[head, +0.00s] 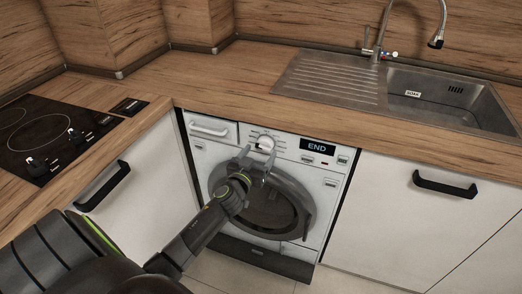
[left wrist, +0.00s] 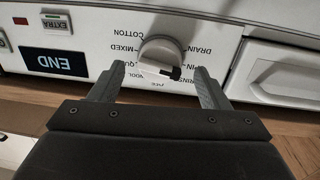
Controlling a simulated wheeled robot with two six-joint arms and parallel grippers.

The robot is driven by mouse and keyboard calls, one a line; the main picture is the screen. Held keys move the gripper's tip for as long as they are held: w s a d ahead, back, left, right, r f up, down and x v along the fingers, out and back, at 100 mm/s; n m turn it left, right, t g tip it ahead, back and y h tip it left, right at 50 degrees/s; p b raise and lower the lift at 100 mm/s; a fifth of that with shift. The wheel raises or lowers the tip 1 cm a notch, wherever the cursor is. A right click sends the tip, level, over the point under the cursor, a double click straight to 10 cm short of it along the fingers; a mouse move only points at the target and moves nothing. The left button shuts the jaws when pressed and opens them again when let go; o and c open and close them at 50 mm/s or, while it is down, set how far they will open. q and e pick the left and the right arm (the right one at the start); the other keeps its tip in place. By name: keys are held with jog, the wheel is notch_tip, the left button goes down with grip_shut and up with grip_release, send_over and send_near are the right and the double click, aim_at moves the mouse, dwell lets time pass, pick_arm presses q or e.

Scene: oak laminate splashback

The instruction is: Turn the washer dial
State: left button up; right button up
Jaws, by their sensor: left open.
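The white washer (head: 270,190) stands under the counter, its round door shut. Its round dial (head: 265,143) is at the top of the front, left of the display reading END (head: 317,147). My left gripper (head: 257,158) is open in front of the dial and empty. In the left wrist view, which shows the panel upside down, the dial (left wrist: 163,52) sits between the fingertips of the left gripper (left wrist: 160,72), with a visible gap on each side. A dark-tipped pointer shows on the dial. Programme words ring it. My right gripper is not in view.
The detergent drawer (head: 209,127) is shut, left of the dial. It also shows in the left wrist view (left wrist: 285,75). A wooden counter (head: 225,85) runs above, with a sink (head: 440,98) at right and a black hob (head: 50,135) at left. White cabinets (head: 400,222) flank the washer.

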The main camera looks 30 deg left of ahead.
pick_arm(q)
jog(key=shift+w+a, duration=0.15)
jog(key=shift+w, duration=0.9)
jog(key=shift+c, duration=0.5)
jog(key=c, duration=0.8)
jog(key=shift+c, duration=0.2)
